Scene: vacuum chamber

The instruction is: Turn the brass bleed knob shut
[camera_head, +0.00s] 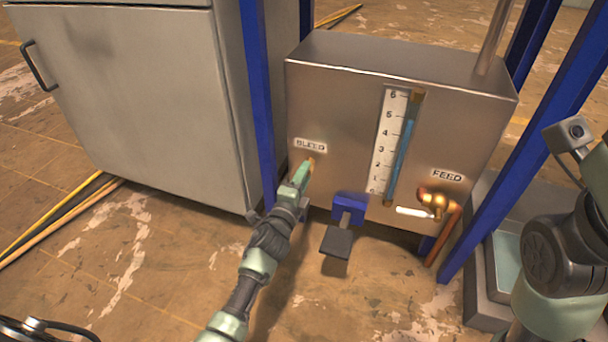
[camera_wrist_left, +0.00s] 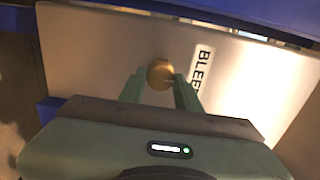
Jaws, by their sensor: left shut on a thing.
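The brass bleed knob (camera_wrist_left: 159,74) is a small round knob on the front of a metal tank (camera_head: 340,85), below the BLEED label (camera_head: 310,146). In the head view the knob is mostly hidden behind my left gripper (camera_head: 306,168), with a bit of brass showing at the fingertips. In the left wrist view my left gripper (camera_wrist_left: 160,88) has one finger on each side of the knob and is shut on it. My right arm is at the right edge of the head view, but its gripper jaws do not show.
Right of the knob are a sight gauge (camera_head: 391,140) with blue liquid and a brass feed valve (camera_head: 432,200) with a white lever. A black pedal (camera_head: 337,242) is below the tank. Blue posts (camera_head: 259,100) flank it. A grey cabinet (camera_head: 140,90) stands at left.

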